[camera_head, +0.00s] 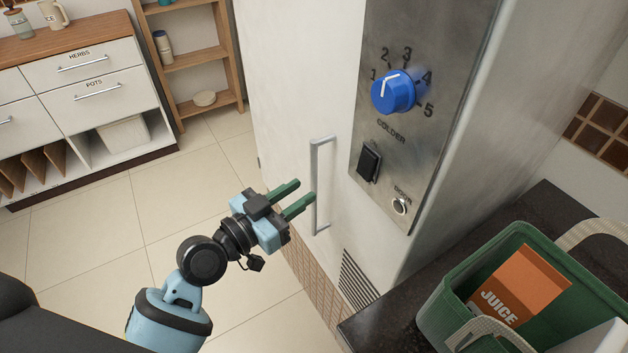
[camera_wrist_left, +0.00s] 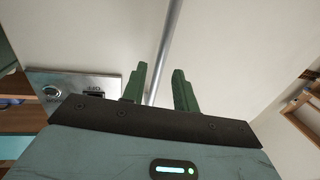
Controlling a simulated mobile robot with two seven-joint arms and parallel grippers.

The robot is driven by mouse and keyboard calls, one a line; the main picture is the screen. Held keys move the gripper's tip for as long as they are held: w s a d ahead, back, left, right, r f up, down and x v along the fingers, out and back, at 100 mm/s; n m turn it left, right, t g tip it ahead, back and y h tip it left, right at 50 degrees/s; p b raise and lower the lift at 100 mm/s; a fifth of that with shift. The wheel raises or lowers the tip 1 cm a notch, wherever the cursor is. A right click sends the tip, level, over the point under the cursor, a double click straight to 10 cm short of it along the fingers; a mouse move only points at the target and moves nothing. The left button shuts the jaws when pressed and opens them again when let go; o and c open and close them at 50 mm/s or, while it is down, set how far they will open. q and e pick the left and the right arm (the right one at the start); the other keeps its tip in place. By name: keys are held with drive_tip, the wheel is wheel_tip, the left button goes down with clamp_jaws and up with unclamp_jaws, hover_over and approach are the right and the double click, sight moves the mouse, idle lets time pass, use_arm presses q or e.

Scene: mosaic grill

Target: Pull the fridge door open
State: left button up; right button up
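The fridge door (camera_head: 285,75) is a tall white panel and looks closed. Its vertical grey bar handle (camera_head: 315,165) is on the door's right side, beside the control panel. My left gripper (camera_head: 305,190) is at the handle's left, its green fingers apart and pointing at the bar. In the left wrist view the handle (camera_wrist_left: 167,45) runs between the two open fingers (camera_wrist_left: 158,85), with a gap to the right finger. I cannot tell how deep the bar sits between them. My right gripper is not in view.
A steel panel (camera_head: 430,60) with a blue knob (camera_head: 393,93), a black switch (camera_head: 369,163) and a round door button (camera_head: 401,206) is right of the door. A green basket (camera_head: 450,305) with a juice carton (camera_head: 520,285) stands on the dark counter (camera_head: 405,320). Open tiled floor (camera_head: 190,180) lies left.

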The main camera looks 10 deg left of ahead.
use_arm(q)
drive_tip(key=x, duration=0.4)
drive_tip(key=shift+w+d, duration=0.2)
drive_tip(key=shift+w, duration=0.1)
clamp_jaws()
